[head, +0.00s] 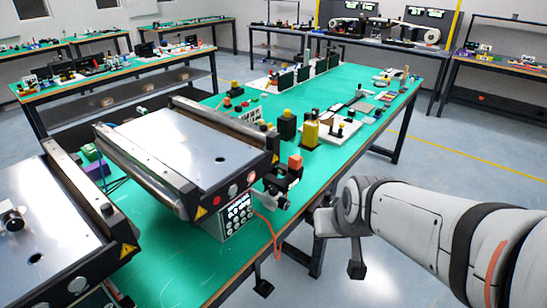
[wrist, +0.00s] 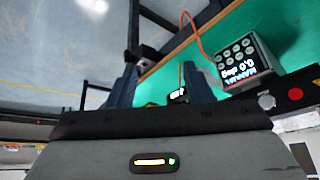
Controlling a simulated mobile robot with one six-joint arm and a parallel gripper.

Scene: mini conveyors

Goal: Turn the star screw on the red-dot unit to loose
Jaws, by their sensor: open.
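The near conveyor unit (head: 165,150) stands on the green table, with a red button on its dark end rail. I cannot make out a red dot or a star screw for certain. My gripper (wrist: 159,68) is open, with two bluish fingers apart and nothing between them in hold. A small black item (wrist: 177,95) with a lit face shows between the fingers, farther off.
A keypad box (head: 237,212) with an orange cable sits below the conveyor's end; it also shows in the wrist view (wrist: 243,62). A second conveyor (head: 50,235) is at the lower left. Yellow and black blocks (head: 309,134) stand farther back. Floor is clear right of the table.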

